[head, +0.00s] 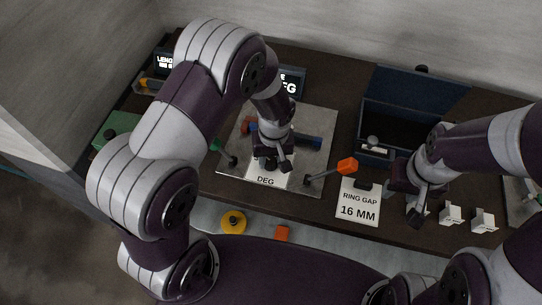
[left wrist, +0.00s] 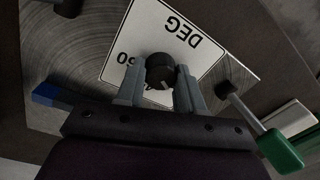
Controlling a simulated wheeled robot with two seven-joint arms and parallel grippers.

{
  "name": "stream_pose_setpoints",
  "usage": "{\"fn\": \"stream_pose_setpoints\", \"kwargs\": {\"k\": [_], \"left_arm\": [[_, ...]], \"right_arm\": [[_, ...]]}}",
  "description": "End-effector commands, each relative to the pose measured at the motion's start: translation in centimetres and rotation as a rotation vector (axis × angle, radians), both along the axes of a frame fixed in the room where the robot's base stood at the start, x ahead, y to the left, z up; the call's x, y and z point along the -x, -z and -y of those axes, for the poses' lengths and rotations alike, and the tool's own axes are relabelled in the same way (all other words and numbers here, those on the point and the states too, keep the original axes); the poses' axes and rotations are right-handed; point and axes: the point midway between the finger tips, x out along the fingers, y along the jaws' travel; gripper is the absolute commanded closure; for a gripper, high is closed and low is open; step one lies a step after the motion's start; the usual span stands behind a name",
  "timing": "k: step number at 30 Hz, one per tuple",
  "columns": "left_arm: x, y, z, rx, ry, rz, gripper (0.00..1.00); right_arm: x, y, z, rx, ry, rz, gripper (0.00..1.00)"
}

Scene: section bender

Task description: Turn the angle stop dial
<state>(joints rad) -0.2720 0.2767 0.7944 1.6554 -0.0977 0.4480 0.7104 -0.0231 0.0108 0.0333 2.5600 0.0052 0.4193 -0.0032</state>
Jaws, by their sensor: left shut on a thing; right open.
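The angle stop dial (left wrist: 160,68) is a small black knob with a pale mark, on a white card (left wrist: 205,45) marked DEG in the left wrist view. The card (head: 265,181) also shows in the head view, on a grey metal plate (head: 225,178). My left gripper (left wrist: 160,88) has its two fingers on either side of the dial, shut on it. In the head view my left gripper (head: 272,163) points down at the card and hides most of the dial. My right gripper (head: 418,207) is open, at the right near small white blocks.
A lever with an orange handle (head: 347,166) and one with a green handle (left wrist: 280,150) stand near the dial. A dark open box (head: 400,90) is at the back right. A RING GAP 16 MM card (head: 358,205) lies between my grippers. Small white blocks (head: 483,219) stand at the right front.

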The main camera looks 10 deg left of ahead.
Motion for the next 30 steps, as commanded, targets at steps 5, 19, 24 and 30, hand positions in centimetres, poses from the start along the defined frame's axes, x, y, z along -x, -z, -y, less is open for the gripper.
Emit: {"fn": "stream_pose_setpoints", "kwargs": {"k": [5,19,24,30], "left_arm": [[0.0,-0.3,0.0,0.000,0.155,-0.001,0.94],[0.0,-0.3,0.0,0.001,0.602,0.001,0.94],[0.0,-0.3,0.0,0.001,0.749,0.001,0.94],[0.0,-0.3,0.0,0.000,0.891,0.002,0.94]], "right_arm": [[0.0,-0.9,0.0,0.000,0.000,0.000,0.57],[0.0,-2.8,0.0,0.000,0.000,0.000,0.57],[0.0,-3.5,0.0,0.000,0.000,0.000,0.57],[0.0,-4.2,0.0,0.000,0.000,0.000,0.57]]}}
